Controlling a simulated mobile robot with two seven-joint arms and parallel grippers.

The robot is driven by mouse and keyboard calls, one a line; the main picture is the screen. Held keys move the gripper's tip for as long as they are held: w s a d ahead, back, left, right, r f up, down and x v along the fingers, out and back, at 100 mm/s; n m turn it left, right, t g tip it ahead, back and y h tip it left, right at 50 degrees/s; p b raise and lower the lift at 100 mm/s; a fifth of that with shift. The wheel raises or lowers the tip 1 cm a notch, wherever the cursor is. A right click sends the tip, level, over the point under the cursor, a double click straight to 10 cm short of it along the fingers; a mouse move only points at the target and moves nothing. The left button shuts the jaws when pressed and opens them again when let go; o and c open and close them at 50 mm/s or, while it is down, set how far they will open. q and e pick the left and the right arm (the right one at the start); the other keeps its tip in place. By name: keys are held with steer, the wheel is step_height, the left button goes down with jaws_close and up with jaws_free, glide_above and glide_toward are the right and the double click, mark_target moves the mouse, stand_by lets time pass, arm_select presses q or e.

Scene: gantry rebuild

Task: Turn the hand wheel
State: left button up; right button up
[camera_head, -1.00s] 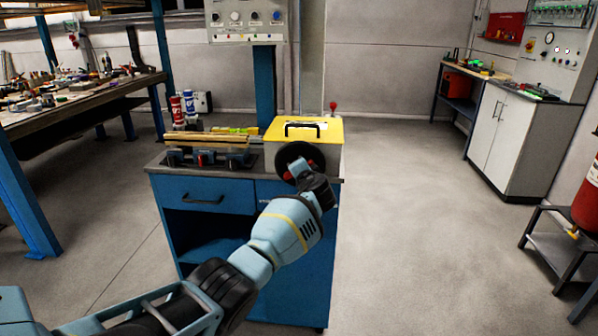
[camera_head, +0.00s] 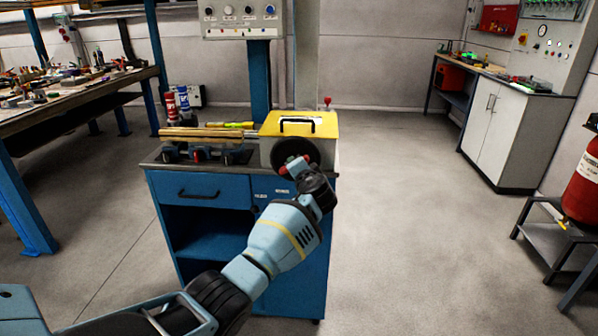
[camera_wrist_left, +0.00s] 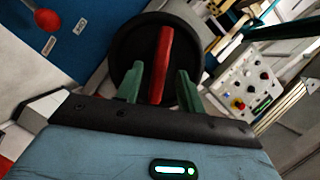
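The hand wheel (camera_head: 312,150) is a dark disc on the front of a yellow-topped grey box (camera_head: 322,123). In the left wrist view the black wheel (camera_wrist_left: 130,42) carries an upright red bar (camera_wrist_left: 161,60). My left gripper (camera_wrist_left: 158,88) is at the wheel, its two green fingertips on either side of the bar's lower part. Gaps show between the bar and both fingers, so it is open. In the head view my left wrist hides part of the wheel, and the gripper's tips (camera_head: 293,165) are small there. My right gripper is not in view.
The box stands on the right end of a blue cabinet (camera_head: 218,190), beside a rail fixture (camera_head: 205,137). A control panel (camera_head: 243,20) on a post rises behind. A cluttered bench (camera_head: 80,100) is at left, a fire extinguisher (camera_head: 583,190) at right. Floor right of the cabinet is clear.

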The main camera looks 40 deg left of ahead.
arm_select(q)
steer(key=v, duration=0.4)
steer(key=shift+f, duration=0.1)
steer(key=s+d+f+m+h, duration=0.1)
steer(key=s+d+f+h, duration=0.2)
steer(key=f, duration=0.7)
steer(key=s+d+f+m+h, duration=0.15)
steer(key=s+d+f, duration=0.35)
steer(key=f, duration=0.5)
steer(key=s+d+f+h, duration=0.2)
steer(key=s+d+f, duration=0.1)
steer(key=s+f, duration=0.45)
steer(key=s+d+f+h, duration=0.3)
steer(key=s+f, duration=0.3)
steer(key=s, duration=0.3)
steer(key=s+d+n+g+h, duration=0.1)
steer(key=s+d, duration=0.2)
steer(key=s, duration=0.8)
steer(key=s+d+f+n+g+h, duration=0.1)
steer(key=s+d, duration=0.3)
steer(key=s, duration=0.7)
steer(key=s+d+f+n+g+h, duration=0.1)
steer(key=s+d+h, duration=0.1)
steer(key=s, duration=0.9)
steer(key=shift+d, duration=0.8)
